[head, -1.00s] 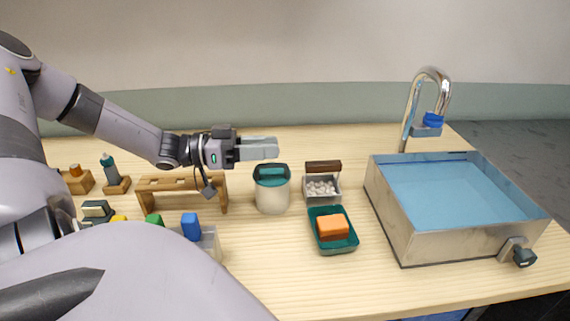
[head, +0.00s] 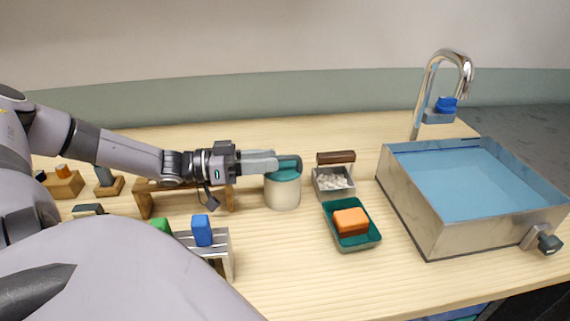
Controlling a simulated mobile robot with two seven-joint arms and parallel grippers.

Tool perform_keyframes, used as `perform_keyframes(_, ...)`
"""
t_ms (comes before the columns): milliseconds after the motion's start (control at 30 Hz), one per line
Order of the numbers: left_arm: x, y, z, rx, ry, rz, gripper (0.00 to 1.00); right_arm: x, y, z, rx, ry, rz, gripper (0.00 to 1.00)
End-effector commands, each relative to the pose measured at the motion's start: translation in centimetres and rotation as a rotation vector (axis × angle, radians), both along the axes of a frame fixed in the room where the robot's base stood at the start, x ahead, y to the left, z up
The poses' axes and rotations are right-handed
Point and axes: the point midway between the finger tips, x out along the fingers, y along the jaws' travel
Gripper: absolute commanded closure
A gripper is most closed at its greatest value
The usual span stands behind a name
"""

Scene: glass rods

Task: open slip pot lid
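The slip pot (head: 283,193) is a cream cylinder standing upright on the table. Its teal lid (head: 286,173) is on top, with a raised teal handle (head: 291,160). My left gripper (head: 275,161) reaches in from the left at the height of the lid handle, with its fingertips at the handle's left side. The fingers overlap in this view, so I cannot tell whether they are apart or closed on the handle. My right gripper is not in view.
Right of the pot are a box of white pebbles (head: 333,184) and a teal tray (head: 358,243) with an orange sponge (head: 350,220). A metal basin of water (head: 420,212) and a tap (head: 427,90) stand further right. A wooden rack (head: 147,203) is left, beneath my arm.

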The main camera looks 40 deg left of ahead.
Motion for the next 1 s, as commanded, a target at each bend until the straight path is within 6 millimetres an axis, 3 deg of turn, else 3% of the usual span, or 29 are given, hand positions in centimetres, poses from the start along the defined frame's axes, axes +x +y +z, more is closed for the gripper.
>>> perform_keyframes(33, 0.7, -0.6, -0.5, -0.005, -0.004, -0.002, 0.61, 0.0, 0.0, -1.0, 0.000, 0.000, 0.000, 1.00)
perform_keyframes(300, 2.9, -2.4, -0.2, -0.003, -0.002, -0.001, 0.61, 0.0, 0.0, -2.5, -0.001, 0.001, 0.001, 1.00)
perform_keyframes(767, 3.6, -2.9, 0.0, 0.000, 0.000, 0.001, 0.61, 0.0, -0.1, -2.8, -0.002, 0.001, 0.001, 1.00)
perform_keyframes(900, 3.6, -2.9, 0.0, 0.000, 0.000, 0.001, 1.00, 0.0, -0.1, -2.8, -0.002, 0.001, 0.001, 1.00)
perform_keyframes(1000, 3.6, -2.9, 0.0, -0.001, 0.001, 0.000, 1.00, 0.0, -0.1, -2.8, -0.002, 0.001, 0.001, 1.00)
